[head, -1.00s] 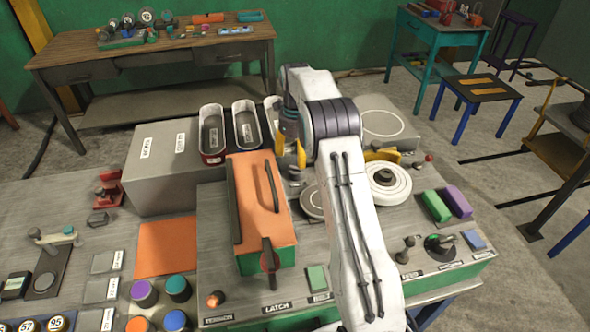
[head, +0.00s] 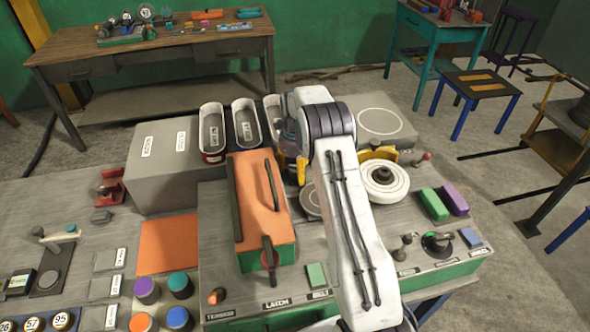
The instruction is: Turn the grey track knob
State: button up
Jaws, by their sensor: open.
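I cannot make out with certainty which control is the grey track knob; the small labels are blurred. A grey upright knob (head: 407,244) stands at the right front of the panel. Beside it is a dark knob on a green dial (head: 438,242). My gripper (head: 291,170) is open behind the orange box, low over the back of the panel. One yellow finger shows clearly; my arm hides much of the rest and the panel behind it. No object shows between the fingers.
The orange box (head: 262,200) with a dark handle stands left of my arm. A white round reel (head: 385,180) is on its right. Green and purple blocks (head: 433,204) lie farther right. Oval tins (head: 212,132) and a grey case (head: 155,175) stand at the back left.

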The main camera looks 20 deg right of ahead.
jog(key=c, duration=1.2)
jog(key=shift+f+n+b, duration=0.2)
jog(key=shift+n+b, duration=0.4)
jog(key=shift+n, duration=0.1)
jog(key=shift+c, duration=0.2)
jog(key=shift+s+r+n, duration=0.1)
jog(key=shift+n, duration=0.7)
jog(key=o, duration=1.2)
jog(key=shift+o, duration=0.2)
jog(key=shift+r, duration=0.1)
